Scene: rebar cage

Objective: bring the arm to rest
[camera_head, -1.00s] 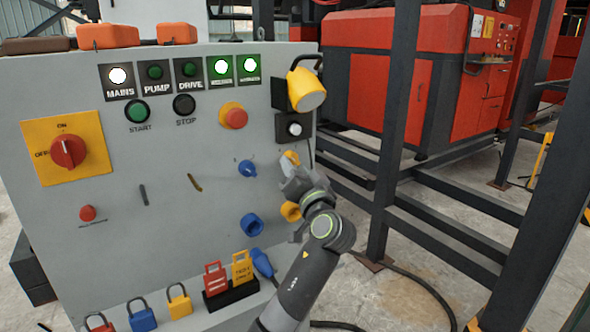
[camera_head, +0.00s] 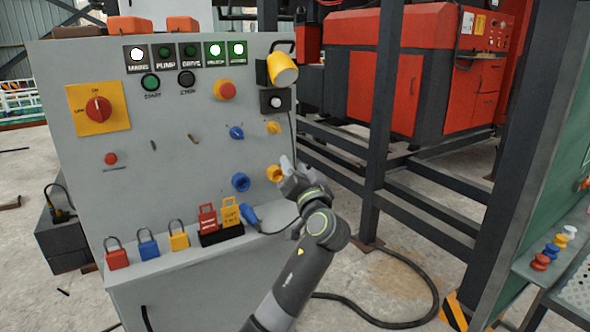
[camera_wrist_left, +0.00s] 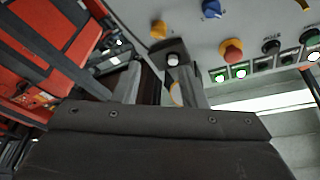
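My left gripper (camera_head: 288,168) is in front of the right edge of the grey control panel (camera_head: 180,215), close to a yellow socket (camera_head: 274,173). I cannot tell from the head view whether it touches the panel. In the wrist view, the two fingers of my left gripper (camera_wrist_left: 160,88) stand apart, with nothing visibly held between them. The panel's black box with a white button (camera_wrist_left: 173,60) shows beyond the fingers. My right gripper is in neither view.
Padlocks (camera_head: 148,244) and red and yellow tags (camera_head: 208,220) stand on the panel's lower ledge. A dark steel post (camera_head: 384,120) rises to the right. A green board (camera_head: 560,180) with a shelf of coloured knobs (camera_head: 550,250) is at far right. A black cable (camera_head: 400,325) lies on the floor.

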